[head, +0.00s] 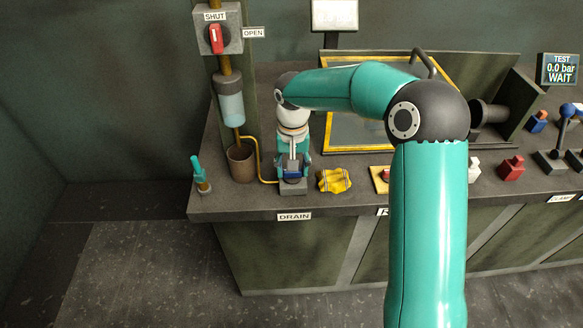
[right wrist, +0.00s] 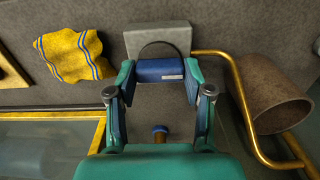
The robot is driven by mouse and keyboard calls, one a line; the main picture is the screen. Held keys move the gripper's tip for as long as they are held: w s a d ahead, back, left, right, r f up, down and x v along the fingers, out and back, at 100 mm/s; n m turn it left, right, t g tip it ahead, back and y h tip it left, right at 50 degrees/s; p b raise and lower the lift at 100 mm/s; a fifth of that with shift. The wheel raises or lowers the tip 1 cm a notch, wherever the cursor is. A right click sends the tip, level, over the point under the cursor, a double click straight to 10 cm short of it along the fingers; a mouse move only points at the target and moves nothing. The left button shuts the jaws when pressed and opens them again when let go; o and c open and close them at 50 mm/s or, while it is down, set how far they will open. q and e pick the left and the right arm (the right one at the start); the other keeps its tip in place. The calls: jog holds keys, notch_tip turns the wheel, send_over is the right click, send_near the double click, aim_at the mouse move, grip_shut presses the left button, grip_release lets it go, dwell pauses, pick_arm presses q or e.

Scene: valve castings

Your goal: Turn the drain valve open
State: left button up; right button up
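A red handle (head: 217,38) stands upright on a grey plate on the vertical pipe, its top toward the SHUT sign (head: 215,16). The OPEN sign (head: 253,33) is to its right. Below, my right gripper (head: 293,167) points down over a grey block (head: 293,187) behind the DRAIN label (head: 294,216). In the right wrist view the gripper (right wrist: 160,76) has its fingertips against both ends of a blue cylindrical part (right wrist: 160,71) with a small pale label, beside the grey block (right wrist: 158,38). The fingers look shut on it. My left gripper is not in view.
A yellow cloth (head: 334,180) lies right of the block. A teal-topped item (head: 198,171) stands at the bench's left corner. The display (head: 558,69) reads 0.0 bar, WAIT.

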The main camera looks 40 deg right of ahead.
jog(key=o, duration=0.4)
jog(key=shift+r, duration=0.15)
notch_tip(320, 180, up, 12)
jog(key=shift+f, duration=0.15)
dwell(0.7)
